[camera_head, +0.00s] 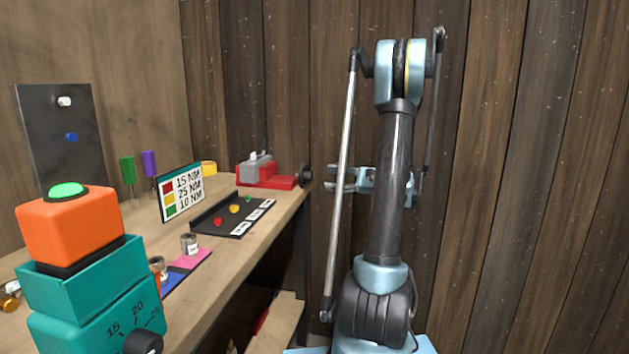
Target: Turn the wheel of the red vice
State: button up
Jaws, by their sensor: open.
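The red vice (264,180) stands at the far right end of the wooden bench, with grey jaws on top. Its dark wheel (305,176) is at its right side, at the bench's edge. My gripper (335,180) is to the right of the wheel, seen partly behind my arm's rod, with its fingers pointing left. The gripper is open and holds nothing that I can see. It looks apart from the wheel, but the depth gap is hard to judge.
On the wooden bench (262,236) are a black tray (216,226) with coloured knobs, a torque sign (181,192), two screwdrivers (128,170), and a teal box (90,283) with an orange green-button block (72,226). A dark panel (58,130) stands behind. A plank wall (490,150) closes the back.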

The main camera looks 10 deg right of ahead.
aim_at(312, 177)
jog(key=x, duration=0.7)
jog(key=shift+a, duration=0.2)
jog(key=c, duration=1.1)
